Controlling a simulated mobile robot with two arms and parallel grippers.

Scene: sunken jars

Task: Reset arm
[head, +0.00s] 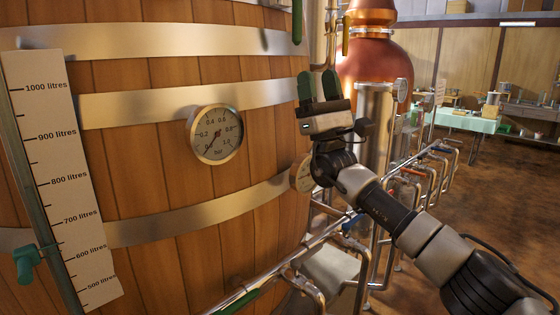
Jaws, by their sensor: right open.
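My right gripper (319,87) is raised in the middle of the head view, its two dark green fingers pointing up and spread apart with nothing between them. Its arm comes in from the lower right. In the picture it overlaps the right edge of a large wooden vat (150,130); I cannot tell how far apart they are. My left gripper does not show. No jars can be made out.
A pressure gauge (216,134) and a litre scale (65,180) are on the vat. A copper still (375,55) stands behind my gripper. Metal pipes (300,255) with valves run below it. A table with a pale cloth (465,122) stands far back; brown floor (480,195) lies open at right.

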